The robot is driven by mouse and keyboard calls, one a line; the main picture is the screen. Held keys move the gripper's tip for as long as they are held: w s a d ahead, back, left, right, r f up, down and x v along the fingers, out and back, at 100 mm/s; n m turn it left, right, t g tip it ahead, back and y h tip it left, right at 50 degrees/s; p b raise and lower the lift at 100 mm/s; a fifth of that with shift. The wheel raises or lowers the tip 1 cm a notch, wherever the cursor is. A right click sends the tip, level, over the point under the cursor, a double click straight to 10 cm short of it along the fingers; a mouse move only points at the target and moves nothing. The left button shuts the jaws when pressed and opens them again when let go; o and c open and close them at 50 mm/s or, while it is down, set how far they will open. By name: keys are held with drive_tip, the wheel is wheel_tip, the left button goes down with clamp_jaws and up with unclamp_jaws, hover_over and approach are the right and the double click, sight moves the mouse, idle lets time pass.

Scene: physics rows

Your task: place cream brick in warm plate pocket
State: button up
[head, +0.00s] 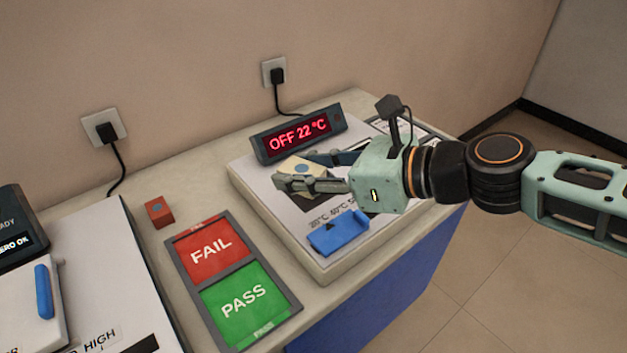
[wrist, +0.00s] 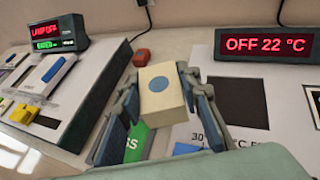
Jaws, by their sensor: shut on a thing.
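The cream brick (head: 299,166) has a blue round spot on its face and sits between the fingers of my gripper (head: 297,171). In the wrist view the brick (wrist: 162,92) shows between both fingers of my gripper (wrist: 160,84), which is shut on it. The gripper holds the brick above the white warm plate (head: 268,204), in front of its display (head: 299,137) reading OFF 22 °C. In the wrist view a dark square (wrist: 237,102) lies on the plate, right of the brick. In the head view the gripper hides much of the plate top.
A blue slider (head: 338,234) is on the plate's front. Left of the plate lie a red FAIL pad (head: 209,248) and a green PASS pad (head: 244,301). A red-orange block (head: 159,212) stands behind them. Another device (head: 98,270) stands at the far left.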

drive_tip(key=shift+w+p, duration=0.6)
drive_tip(key=shift+p, duration=0.15)
drive_tip(key=w+f+p, duration=0.2)
drive_tip(key=w+f, duration=0.1)
drive_tip(key=w, duration=0.1)
drive_tip(key=w+d+f+p, duration=0.1)
drive_tip(key=w+f+p, duration=0.1)
drive_tip(key=w+f, duration=0.1)
drive_tip(key=w+d+f+p, duration=0.1)
drive_tip(key=w+f+p, duration=0.1)
drive_tip(key=w, duration=0.3)
drive_tip(key=shift+f, duration=0.65)
drive_tip(key=shift+w+f+b, duration=0.2)
drive_tip(key=shift+f+b, duration=0.1)
drive_tip(key=shift+f, duration=1.5)
drive_tip(key=shift+f, duration=0.1)
drive_tip(key=o, duration=1.3)
